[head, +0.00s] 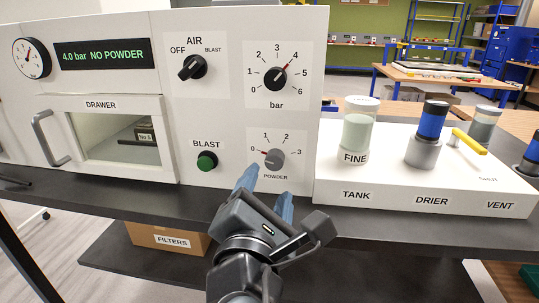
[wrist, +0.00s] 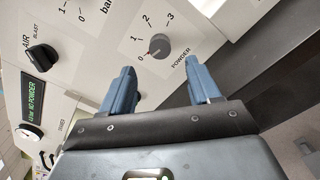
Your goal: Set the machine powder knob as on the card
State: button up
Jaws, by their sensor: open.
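The powder knob (head: 274,159) is a grey round dial low on the white machine front, with a scale from 0 to 3. Its red mark points at 0. It also shows in the wrist view (wrist: 159,46), just beyond the fingertips. My gripper (head: 265,182) has blue fingers and is open and empty, just below and in front of the knob, apart from it. In the wrist view the two fingers (wrist: 160,68) are spread to either side below the knob. The display (head: 103,54) reads "4.0 bar NO POWDER". I see no readable card.
The bar knob (head: 277,78) points near 4, above the powder knob. The air knob (head: 192,67) and green blast button (head: 207,161) are to the left. The drawer (head: 115,136) is shut. A tank (head: 358,129) labelled FINE and a drier (head: 427,135) stand right.

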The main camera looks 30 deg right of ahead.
aim_at(274, 164)
jog(key=x, duration=0.7)
jog(key=shift+p, duration=0.35)
jog(key=c, duration=1)
